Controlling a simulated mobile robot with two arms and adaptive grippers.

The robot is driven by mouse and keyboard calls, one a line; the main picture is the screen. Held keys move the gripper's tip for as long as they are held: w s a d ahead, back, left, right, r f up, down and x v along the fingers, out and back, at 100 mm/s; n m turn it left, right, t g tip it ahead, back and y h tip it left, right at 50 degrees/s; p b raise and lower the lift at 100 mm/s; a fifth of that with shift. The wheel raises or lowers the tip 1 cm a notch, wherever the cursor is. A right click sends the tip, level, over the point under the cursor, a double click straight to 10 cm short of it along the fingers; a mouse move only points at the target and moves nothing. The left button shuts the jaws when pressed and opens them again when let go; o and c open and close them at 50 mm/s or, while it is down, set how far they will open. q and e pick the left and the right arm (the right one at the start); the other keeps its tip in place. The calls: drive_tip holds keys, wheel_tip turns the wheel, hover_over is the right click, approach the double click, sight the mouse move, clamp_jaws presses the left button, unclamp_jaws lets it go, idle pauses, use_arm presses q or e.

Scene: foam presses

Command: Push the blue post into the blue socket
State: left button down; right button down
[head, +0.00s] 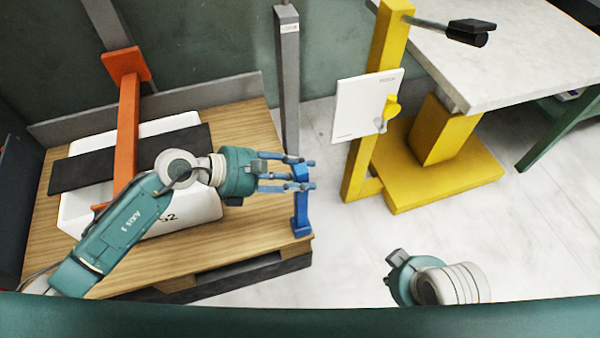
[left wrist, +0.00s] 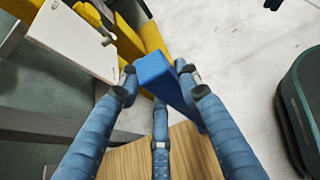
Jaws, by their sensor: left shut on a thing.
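The blue post (head: 300,203) stands near the front right corner of the wooden deck in the head view. My left gripper (head: 303,176) comes from the left with its blue fingers shut around the upper part of the post. In the left wrist view, the post's square blue top (left wrist: 154,68) sits between the fingertips, and its side runs down behind the right finger. A wider blue foot shows at the post's bottom; I cannot tell whether it is the blue socket. My right gripper (head: 397,270) shows only as a teal body low in the head view; its fingers are hidden.
A grey upright (head: 288,80) stands just behind the post. A yellow stand (head: 440,165) with a white panel (head: 362,108) is to the right. An orange press arm (head: 128,130) and white basin (head: 185,215) lie left on the deck. Pale floor is clear between deck and stand.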

use_arm(q)
drive_tip(key=shift+f, duration=0.2)
drive_tip(key=shift+f+b, duration=0.45)
drive_tip(key=shift+b, duration=0.1)
drive_tip(key=shift+f, duration=0.3)
drive_tip(key=c, duration=1.2)
unclamp_jaws()
drive_tip(key=shift+o, duration=0.2)
drive_tip(key=shift+a, duration=0.1)
drive_tip(key=v, duration=1.2)
